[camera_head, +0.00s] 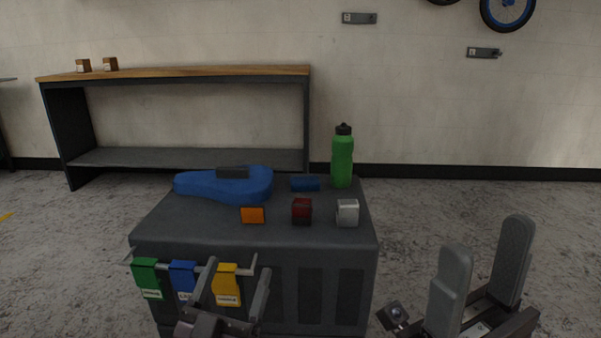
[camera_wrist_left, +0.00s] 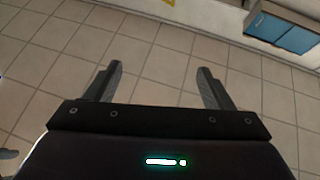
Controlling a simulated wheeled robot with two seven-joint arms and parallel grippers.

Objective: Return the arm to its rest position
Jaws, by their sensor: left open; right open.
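My left gripper (camera_head: 238,290) is at the lower middle of the head view, in front of the dark grey box (camera_head: 190,225). Its fingers are apart and nothing is between them. In the left wrist view the left gripper (camera_wrist_left: 158,85) is also open, with bare tiled floor beyond the fingers. My right gripper (camera_head: 483,275) is at the lower right of the head view, right of the box, open and empty.
On the box stand a blue saddle-shaped item (camera_head: 215,186), a green bottle (camera_head: 342,160), a blue block (camera_head: 305,184), and orange (camera_head: 252,215), red (camera_head: 301,211) and white (camera_head: 347,213) pieces. Coloured tags (camera_head: 184,277) hang on a front rail. A workbench (camera_head: 180,72) stands behind.

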